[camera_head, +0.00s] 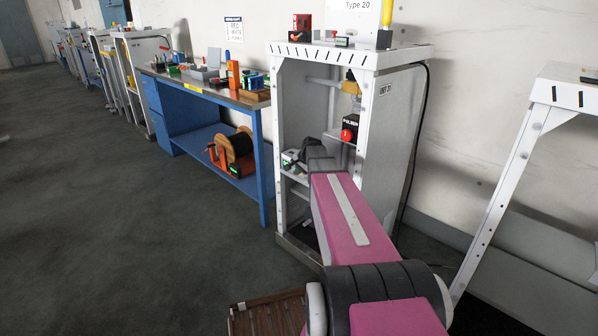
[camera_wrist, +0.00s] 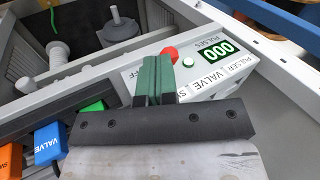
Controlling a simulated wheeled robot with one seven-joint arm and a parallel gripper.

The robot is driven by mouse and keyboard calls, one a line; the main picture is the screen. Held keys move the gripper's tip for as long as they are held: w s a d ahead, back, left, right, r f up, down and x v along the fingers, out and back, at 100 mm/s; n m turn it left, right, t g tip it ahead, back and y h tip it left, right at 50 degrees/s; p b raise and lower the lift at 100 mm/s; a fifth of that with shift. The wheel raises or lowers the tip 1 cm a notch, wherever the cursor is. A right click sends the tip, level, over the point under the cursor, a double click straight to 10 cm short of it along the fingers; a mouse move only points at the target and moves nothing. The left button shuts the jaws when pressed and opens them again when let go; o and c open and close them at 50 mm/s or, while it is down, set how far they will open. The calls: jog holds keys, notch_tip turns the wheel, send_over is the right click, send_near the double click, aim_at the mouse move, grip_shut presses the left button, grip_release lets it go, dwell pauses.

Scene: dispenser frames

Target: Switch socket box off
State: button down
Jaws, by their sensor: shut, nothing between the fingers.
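A white box (camera_wrist: 215,68), which I take to be the socket box, lies just beyond my gripper in the wrist view. It has a green display reading 000, a round white button (camera_wrist: 188,61) and a red button (camera_wrist: 169,54). In the head view the box (camera_head: 290,157) sits on the frame's lower shelf, partly behind my wrist.
Orange, blue (camera_wrist: 48,143) and green (camera_wrist: 90,106) labelled blocks lie left of my gripper. The white frame's posts (camera_head: 279,140) and upper shelf enclose the space. A black unit with a red knob (camera_head: 348,134) stands above right. A blue workbench (camera_head: 205,130) stands left; the floor there is clear.

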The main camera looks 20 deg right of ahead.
jog(key=shift+s+a, duration=0.1)
jog(key=f+t+h, duration=0.1)
jog(key=n+t+h, duration=0.1)
jog(key=h, duration=0.1)
jog(key=a+f+t+h, duration=0.1)
jog(key=shift+s+f+n+h, duration=0.25)
jog(key=shift+f+n+h, duration=0.05)
dwell(0.4)
jog(key=shift+r, duration=0.8)
